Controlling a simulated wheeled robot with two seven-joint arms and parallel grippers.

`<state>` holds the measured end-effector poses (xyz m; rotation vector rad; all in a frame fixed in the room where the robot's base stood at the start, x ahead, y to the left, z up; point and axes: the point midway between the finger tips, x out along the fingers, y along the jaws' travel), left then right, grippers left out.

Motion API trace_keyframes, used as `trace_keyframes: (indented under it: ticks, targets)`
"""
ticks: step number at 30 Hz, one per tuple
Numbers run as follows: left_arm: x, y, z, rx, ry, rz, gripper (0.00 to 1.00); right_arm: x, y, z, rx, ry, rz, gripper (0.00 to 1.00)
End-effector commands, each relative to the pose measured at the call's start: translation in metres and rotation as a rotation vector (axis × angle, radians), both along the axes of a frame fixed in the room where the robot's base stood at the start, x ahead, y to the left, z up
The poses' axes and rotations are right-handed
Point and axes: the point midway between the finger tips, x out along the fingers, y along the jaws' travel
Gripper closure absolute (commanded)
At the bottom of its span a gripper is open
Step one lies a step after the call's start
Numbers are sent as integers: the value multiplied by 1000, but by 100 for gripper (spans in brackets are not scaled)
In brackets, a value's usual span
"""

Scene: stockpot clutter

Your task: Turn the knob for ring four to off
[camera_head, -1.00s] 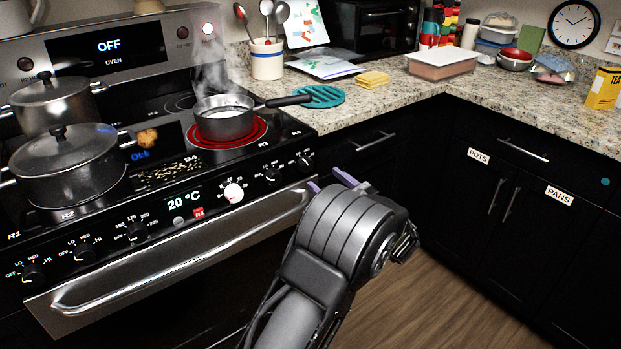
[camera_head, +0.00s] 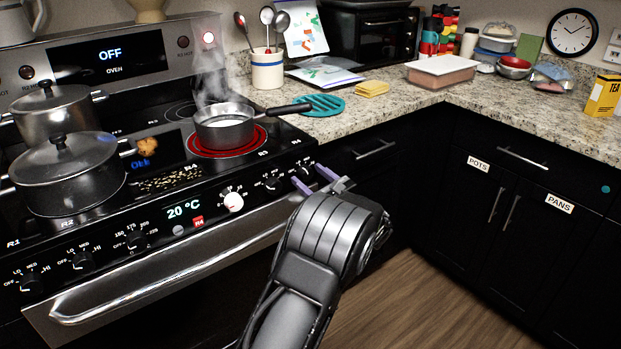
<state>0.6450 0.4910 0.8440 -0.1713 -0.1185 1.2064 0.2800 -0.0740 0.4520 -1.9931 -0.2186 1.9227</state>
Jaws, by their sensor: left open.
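The stove's front panel carries a row of knobs. A white knob (camera_head: 233,201) stands among black ones, beside a red R4 marker (camera_head: 198,221) and a 20 °C display (camera_head: 184,208). The ring (camera_head: 206,147) marked R4 glows red under a steaming saucepan (camera_head: 224,128) of white liquid. My left gripper (camera_head: 314,180) is open, its two purple fingers apart at the panel's right end. It is to the right of the white knob, near the rightmost black knob (camera_head: 302,170), which it partly hides. I cannot tell whether it touches that knob. My right gripper is not in view.
Two lidded pots (camera_head: 66,175) stand on the left rings. The oven handle (camera_head: 150,278) sticks out below the knobs. The saucepan handle (camera_head: 290,108) points right toward a teal trivet (camera_head: 322,105). A red lamp (camera_head: 208,38) glows on the backguard. Floor (camera_head: 390,310) shows at the right.

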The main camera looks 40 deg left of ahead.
Motion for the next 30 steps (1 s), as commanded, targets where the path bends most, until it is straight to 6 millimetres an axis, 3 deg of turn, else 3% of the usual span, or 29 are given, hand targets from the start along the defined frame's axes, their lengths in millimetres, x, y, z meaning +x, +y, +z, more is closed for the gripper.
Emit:
trace_keyframes:
  ticks: [8,27,30]
  targets:
    - [0,1,0,0,0,0,43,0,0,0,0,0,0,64]
    - [0,1,0,0,0,0,96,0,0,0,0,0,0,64]
    - [0,1,0,0,0,0,100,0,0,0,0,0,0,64]
